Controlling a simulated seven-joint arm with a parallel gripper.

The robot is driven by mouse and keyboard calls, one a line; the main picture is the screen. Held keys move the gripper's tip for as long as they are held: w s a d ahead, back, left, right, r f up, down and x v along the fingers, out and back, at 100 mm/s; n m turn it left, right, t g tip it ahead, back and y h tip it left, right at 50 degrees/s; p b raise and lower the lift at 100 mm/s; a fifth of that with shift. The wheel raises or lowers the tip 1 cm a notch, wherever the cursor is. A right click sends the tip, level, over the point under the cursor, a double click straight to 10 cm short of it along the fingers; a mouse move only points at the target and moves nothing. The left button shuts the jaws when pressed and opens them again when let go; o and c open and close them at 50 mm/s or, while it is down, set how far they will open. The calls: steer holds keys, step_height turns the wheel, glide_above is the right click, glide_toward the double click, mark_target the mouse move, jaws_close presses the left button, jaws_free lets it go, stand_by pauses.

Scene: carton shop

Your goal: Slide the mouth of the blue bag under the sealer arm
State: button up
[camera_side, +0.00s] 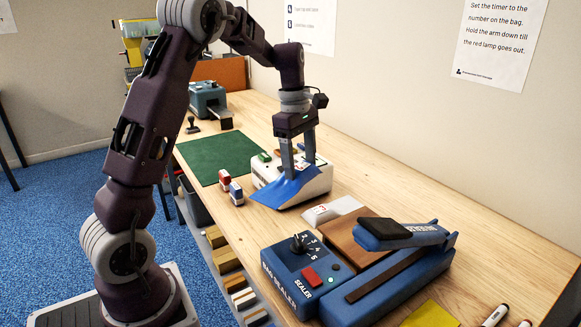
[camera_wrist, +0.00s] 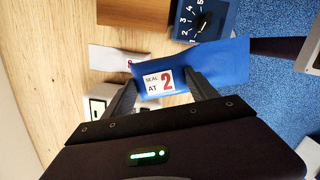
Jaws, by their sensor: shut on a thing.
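The blue bag (camera_side: 285,190) hangs tilted from my gripper (camera_side: 298,168), over the front of a white box. In the wrist view the bag (camera_wrist: 225,62) shows a white label reading "SEAL AT 2", and my fingers (camera_wrist: 160,88) close on its near edge. The blue bag sealer (camera_side: 277,283) stands in the foreground, apart from the bag. Its sealer arm (camera_side: 420,236), with a dark pad, is raised above the long blue base (camera_side: 372,297). The numbered timer dial (camera_side: 298,243) also shows in the wrist view (camera_wrist: 203,22). Which edge is the mouth is unclear.
A white bag (camera_side: 332,210) and a brown block (camera_side: 352,238) lie between my gripper and the sealer. The white box (camera_side: 322,182) is beneath the bag. Two small stamps (camera_side: 236,193) stand near the front edge, by a green mat (camera_side: 218,155). Clear wood lies towards the wall.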

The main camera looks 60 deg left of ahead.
steer(key=w+d+n+t+y, duration=0.1)
steer(key=w+d+n, duration=0.7)
steer(key=n, duration=0.6)
steer(key=f, duration=0.5)
steer(key=shift+w+a+f, duration=0.15)
steer(key=shift+w+f, duration=0.25)
steer(key=f, duration=0.1)
steer(key=d+f, duration=0.1)
steer(key=f, duration=0.1)
steer(key=d, duration=0.2)
steer(key=d+f, duration=0.1)
steer(key=d, duration=0.1)
steer(key=shift+d, duration=0.1)
steer(key=shift+d+f, duration=0.1)
steer(key=shift+d, duration=0.85)
steer(key=shift+f, duration=0.15)
